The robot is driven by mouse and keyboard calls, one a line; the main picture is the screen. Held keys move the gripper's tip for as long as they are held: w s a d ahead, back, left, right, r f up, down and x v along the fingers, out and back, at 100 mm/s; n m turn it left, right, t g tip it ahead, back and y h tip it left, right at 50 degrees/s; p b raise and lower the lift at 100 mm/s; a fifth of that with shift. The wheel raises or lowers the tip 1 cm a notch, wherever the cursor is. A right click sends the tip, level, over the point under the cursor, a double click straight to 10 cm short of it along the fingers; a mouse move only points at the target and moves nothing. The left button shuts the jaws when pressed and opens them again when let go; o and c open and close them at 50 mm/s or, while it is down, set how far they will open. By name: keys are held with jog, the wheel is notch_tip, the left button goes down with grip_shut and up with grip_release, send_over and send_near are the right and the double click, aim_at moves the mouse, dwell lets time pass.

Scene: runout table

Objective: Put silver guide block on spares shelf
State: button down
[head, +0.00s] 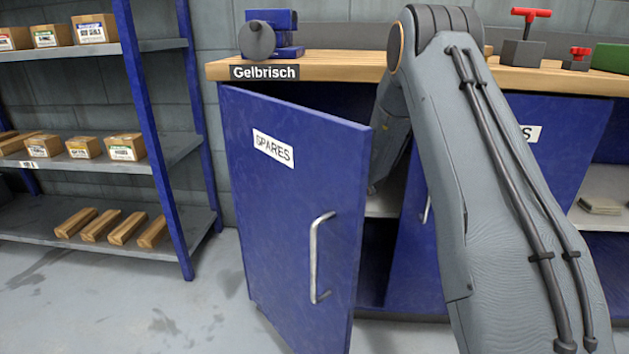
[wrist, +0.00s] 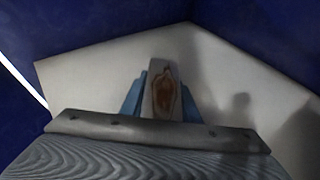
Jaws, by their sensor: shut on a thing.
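In the wrist view my gripper (wrist: 161,82) is shut on the silver guide block (wrist: 161,98), a pale grey piece with a rusty brown patch, held between two blue fingers. The pale spares shelf (wrist: 85,75) lies behind and around it, between dark blue walls. I cannot tell whether the block touches the shelf. In the head view the blue door marked SPARES (head: 290,210) stands open, and part of the shelf (head: 384,204) shows inside. My arm reaches into that cupboard; the gripper and block are hidden there.
The wooden bench top (head: 330,67) runs above the cupboard, with a blue vise (head: 272,35) and red-handled tools (head: 525,40) on it. A second blue door (head: 560,140) is partly behind my arm. A rack with boxes (head: 95,28) stands at left. Shelf around the block looks clear.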

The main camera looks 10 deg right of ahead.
jog(key=shift+f, duration=0.1)
jog(key=c, duration=1.4)
grip_release()
jog(key=shift+o, duration=0.2)
jog(key=p+v, duration=0.3)
jog(key=v, duration=0.8)
jog(key=shift+r, duration=0.3)
jog(key=shift+s+d+r, duration=0.1)
jog(key=shift+s+d, duration=0.1)
jog(key=shift+s, duration=0.2)
jog(key=shift+s, duration=0.1)
